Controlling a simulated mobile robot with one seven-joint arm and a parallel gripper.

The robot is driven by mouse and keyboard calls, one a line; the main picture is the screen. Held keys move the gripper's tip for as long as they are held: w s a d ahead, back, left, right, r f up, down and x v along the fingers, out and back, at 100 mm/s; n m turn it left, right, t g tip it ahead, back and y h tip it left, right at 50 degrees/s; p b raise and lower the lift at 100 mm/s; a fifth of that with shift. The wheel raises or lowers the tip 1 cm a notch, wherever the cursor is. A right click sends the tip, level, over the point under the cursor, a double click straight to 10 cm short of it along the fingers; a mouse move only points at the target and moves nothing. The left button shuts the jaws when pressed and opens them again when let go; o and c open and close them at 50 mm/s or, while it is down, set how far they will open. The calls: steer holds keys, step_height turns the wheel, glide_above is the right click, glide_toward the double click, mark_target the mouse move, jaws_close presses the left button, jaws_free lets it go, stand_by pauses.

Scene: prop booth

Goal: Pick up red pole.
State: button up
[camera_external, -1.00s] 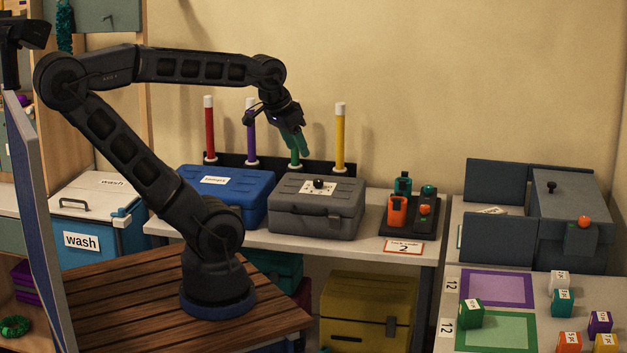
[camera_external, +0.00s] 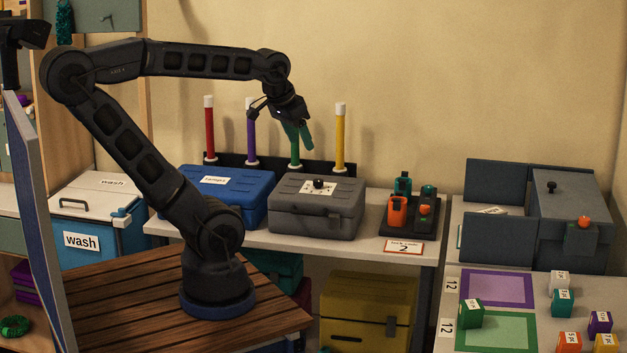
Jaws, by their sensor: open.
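The red pole (camera_external: 209,130) stands upright with a white cap, the leftmost in a row of poles at the back of the bench, behind the blue case. A purple pole (camera_external: 251,145), a green pole (camera_external: 295,154) and a yellow pole (camera_external: 340,138) stand to its right.
A blue case (camera_external: 226,190) and a grey case (camera_external: 316,207) with a black knob stand in front of the poles. A dark tray (camera_external: 409,231) with orange and teal items is to their right. A blue wash bin (camera_external: 92,235) is at left.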

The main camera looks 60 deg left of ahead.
steer(key=w+a+r+n+y, duration=0.1)
steer(key=w+a+r+n, duration=0.25)
steer(key=w+a, duration=0.65)
steer(key=w+a+r+n+y, duration=0.1)
steer(key=w+a+r+n, duration=0.3)
steer(key=w+a, duration=0.6)
steer(key=w+a+n+g+y, duration=0.1)
steer(key=w+a+n+g, duration=0.2)
steer(key=a, duration=2.2)
steer(key=n+g+y, duration=0.2)
steer(key=n, duration=0.5)
glide_above(208, 105)
steer(key=d, duration=0.2)
step_height(208, 105, down, 12)
steer(key=shift+h, duration=0.3)
steer(key=x, duration=0.5)
steer(key=shift+w+a+f, duration=0.15)
steer(key=shift+w+a, duration=0.1)
steer(key=shift+w, duration=0.05)
steer(key=x, duration=0.5)
steer(key=shift+w, duration=0.35)
